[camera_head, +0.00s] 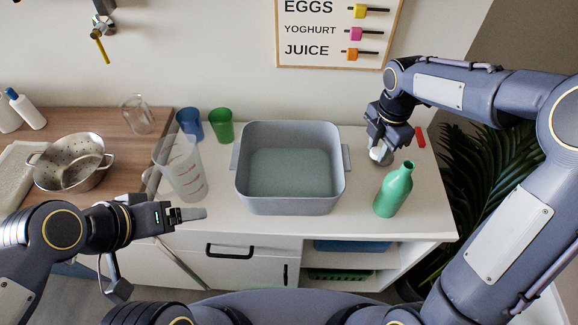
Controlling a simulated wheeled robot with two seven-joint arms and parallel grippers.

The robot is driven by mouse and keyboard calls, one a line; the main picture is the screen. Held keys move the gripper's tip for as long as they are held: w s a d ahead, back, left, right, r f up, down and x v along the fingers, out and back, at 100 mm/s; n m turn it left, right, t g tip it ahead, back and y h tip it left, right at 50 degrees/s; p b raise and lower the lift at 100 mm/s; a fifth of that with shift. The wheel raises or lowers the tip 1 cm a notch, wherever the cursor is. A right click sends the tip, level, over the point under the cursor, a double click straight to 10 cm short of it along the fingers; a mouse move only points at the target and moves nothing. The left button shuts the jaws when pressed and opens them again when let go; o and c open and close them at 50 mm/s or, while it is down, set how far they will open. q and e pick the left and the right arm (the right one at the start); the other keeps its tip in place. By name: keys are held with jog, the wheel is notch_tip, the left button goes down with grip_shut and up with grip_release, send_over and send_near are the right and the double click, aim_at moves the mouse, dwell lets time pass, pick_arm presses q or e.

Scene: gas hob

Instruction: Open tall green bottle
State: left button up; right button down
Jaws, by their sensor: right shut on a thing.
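The tall green bottle (394,191) stands upright on the right part of the white counter, and its narrow neck leans toward the upper right in the picture. No cap shows on its mouth. My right gripper (379,149) is up and left of the bottle, apart from it, pointing down near the counter. It is shut on a small pale thing (377,155), partly hidden by the fingers; I cannot tell what it is. My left gripper (191,214) is over the counter's front edge at the left, with nothing seen in it; its finger gap is not clear.
A grey tub (291,205) stands left of the bottle. A clear measuring jug (184,170), a blue cup (191,124) and a green cup (222,126) stand left of the tub. A small red thing (420,137) lies right of my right gripper. A plant (490,165) is beyond the counter's right edge.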

aim_at(368, 177)
jog(key=shift+w+d+f+m, duration=0.25)
jog(key=shift+f+m, duration=0.1)
jog(key=shift+m, duration=0.05)
notch_tip(368, 177, down, 10)
jog(key=shift+r, duration=0.1)
pick_arm(q)
jog(key=shift+s+a, duration=0.3)
jog(key=shift+s, duration=0.3)
pick_arm(e)
jog(key=c, duration=1.1)
grip_release()
